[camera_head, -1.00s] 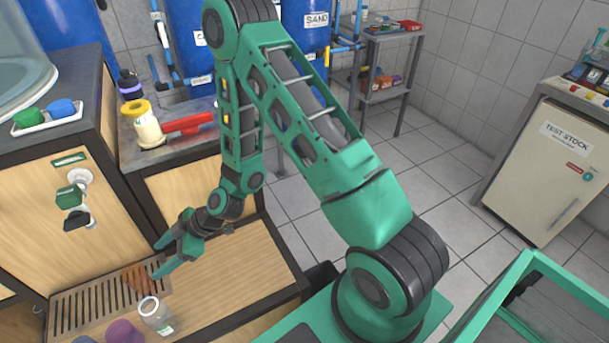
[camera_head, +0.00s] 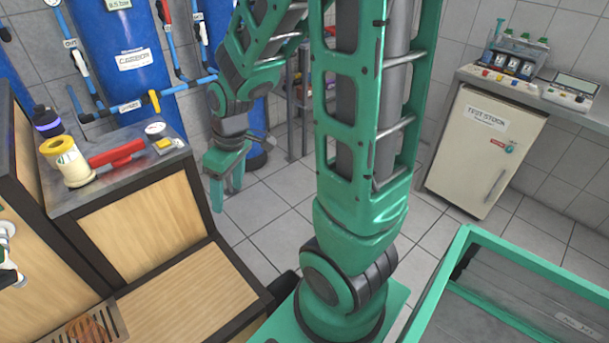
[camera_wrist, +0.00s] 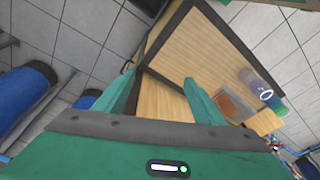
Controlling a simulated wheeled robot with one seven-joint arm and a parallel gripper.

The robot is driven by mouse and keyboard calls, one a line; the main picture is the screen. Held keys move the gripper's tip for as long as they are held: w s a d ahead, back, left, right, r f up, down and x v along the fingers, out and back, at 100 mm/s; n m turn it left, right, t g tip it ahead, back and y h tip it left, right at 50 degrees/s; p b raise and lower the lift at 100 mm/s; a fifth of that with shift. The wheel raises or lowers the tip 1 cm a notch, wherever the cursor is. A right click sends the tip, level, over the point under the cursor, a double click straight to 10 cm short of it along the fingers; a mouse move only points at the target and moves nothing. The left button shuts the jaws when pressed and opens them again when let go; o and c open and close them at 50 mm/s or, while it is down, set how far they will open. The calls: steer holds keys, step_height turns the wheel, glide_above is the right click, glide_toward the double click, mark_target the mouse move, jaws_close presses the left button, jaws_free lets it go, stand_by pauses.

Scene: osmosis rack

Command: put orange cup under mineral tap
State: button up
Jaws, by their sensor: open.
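A translucent orange-brown cup (camera_head: 88,328) is on the slotted drip grate (camera_head: 118,321) at the bottom left of the head view, partly cut off by the frame edge. It appears as a small orange shape in the wrist view (camera_wrist: 233,106). A tap (camera_head: 8,262) is at the left edge of the head view, mostly out of frame; its label cannot be read. My gripper (camera_head: 227,188) hangs in the air right of the wooden cabinet, well away from the cup. Its fingers are apart and empty, also in the wrist view (camera_wrist: 160,84).
Blue tanks (camera_head: 130,55) with pipes stand behind. A cream fridge (camera_head: 480,150) is at the right, with a green-framed bin (camera_head: 470,245) in front. The tiled floor between is clear.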

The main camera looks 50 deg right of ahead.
steer(key=s+d+r+m+g, duration=0.1)
steer(key=s+d+r+m, duration=0.3)
steer(key=s, duration=0.5)
steer(key=s+d+r+m+g+h, duration=0.1)
steer(key=s+d+r+m, duration=0.3)
steer(key=s, duration=0.6)
steer(key=shift+d+r+m, duration=0.35)
steer(key=shift+r+m, duration=0.25)
steer(key=shift+m, duration=0.6)
